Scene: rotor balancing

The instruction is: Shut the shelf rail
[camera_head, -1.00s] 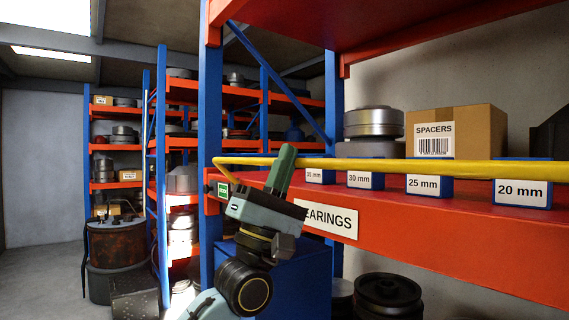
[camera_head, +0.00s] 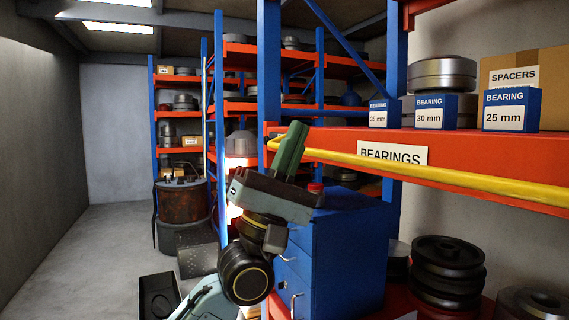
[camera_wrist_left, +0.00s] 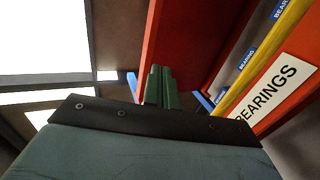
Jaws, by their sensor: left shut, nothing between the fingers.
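The yellow shelf rail (camera_head: 450,178) runs along the front of the orange-red shelf (camera_head: 480,146), below the bearing boxes. It crosses the lower edge of the BEARINGS sign (camera_head: 393,154). Its left end is near the blue upright, beside my left gripper (camera_head: 297,126). The left gripper's green fingers are shut and empty, pointing up in front of the shelf's left end; I cannot tell whether they touch the rail. In the left wrist view the fingers (camera_wrist_left: 160,86) point up, with the rail (camera_wrist_left: 262,62) to their right. My right gripper is not in view.
Boxes marked 35 mm (camera_head: 378,113), 30 mm (camera_head: 436,111) and 25 mm (camera_head: 511,109) stand on the shelf. A blue drawer cabinet (camera_head: 345,255) stands below, behind my left arm. The aisle floor (camera_head: 110,240) at left is largely open.

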